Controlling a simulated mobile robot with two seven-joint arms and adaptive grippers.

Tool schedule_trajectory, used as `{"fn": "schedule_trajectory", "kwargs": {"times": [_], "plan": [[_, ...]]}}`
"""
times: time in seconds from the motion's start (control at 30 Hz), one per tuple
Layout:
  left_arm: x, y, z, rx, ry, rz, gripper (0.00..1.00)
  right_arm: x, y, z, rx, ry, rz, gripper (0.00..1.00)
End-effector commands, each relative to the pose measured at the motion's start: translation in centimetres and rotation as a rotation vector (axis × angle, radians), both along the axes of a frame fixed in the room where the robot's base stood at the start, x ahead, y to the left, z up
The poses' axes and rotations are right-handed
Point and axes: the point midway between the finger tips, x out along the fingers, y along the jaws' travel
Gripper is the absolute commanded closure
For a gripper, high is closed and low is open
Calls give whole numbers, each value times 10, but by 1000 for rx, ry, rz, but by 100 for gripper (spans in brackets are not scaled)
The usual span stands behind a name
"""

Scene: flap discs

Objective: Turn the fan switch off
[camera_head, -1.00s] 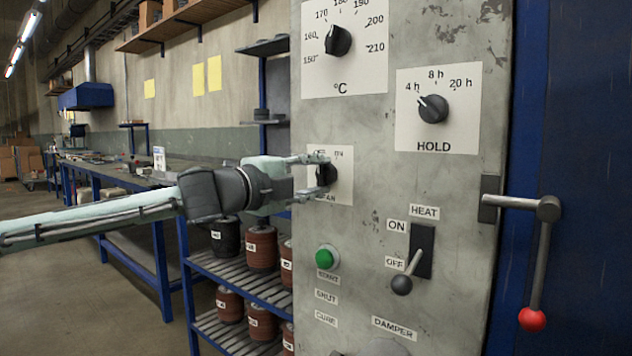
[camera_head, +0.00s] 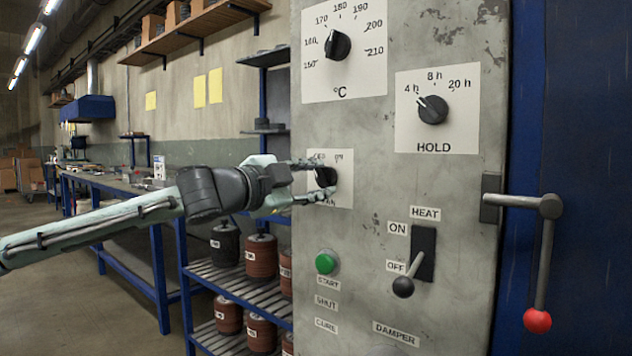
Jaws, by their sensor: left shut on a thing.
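The fan switch (camera_head: 326,177) is a small black rotary knob on a white plate (camera_head: 345,190) at the panel's left edge. The plate carries OFF at upper left and ON at upper right, with the FAN label below partly hidden by a finger. My left gripper (camera_head: 322,179) reaches in from the left and is shut on the knob, one finger above it and one below. The fingers hide part of the knob, so I cannot tell exactly where it points. My right gripper is not in view.
The grey panel (camera_head: 450,185) also bears a temperature knob (camera_head: 338,46), a HOLD knob (camera_head: 432,109), a HEAT lever (camera_head: 404,286) and a green START button (camera_head: 326,263). A door handle with a red ball (camera_head: 537,321) is at right.

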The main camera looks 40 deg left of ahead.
Motion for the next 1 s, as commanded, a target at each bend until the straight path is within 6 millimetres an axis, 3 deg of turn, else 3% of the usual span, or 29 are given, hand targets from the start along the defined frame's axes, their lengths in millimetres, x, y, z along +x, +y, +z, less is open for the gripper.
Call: {"fn": "schedule_trajectory", "kwargs": {"times": [0.37,0.4,0.53,1.0], "plan": [[0,0,0,-8,2,0,92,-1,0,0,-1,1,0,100],[0,0,0,-7,2,0,59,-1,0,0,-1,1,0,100],[0,0,0,-6,2,0,43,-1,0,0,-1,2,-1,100],[-6,2,2,2,-4,6,42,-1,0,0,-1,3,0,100]]}}
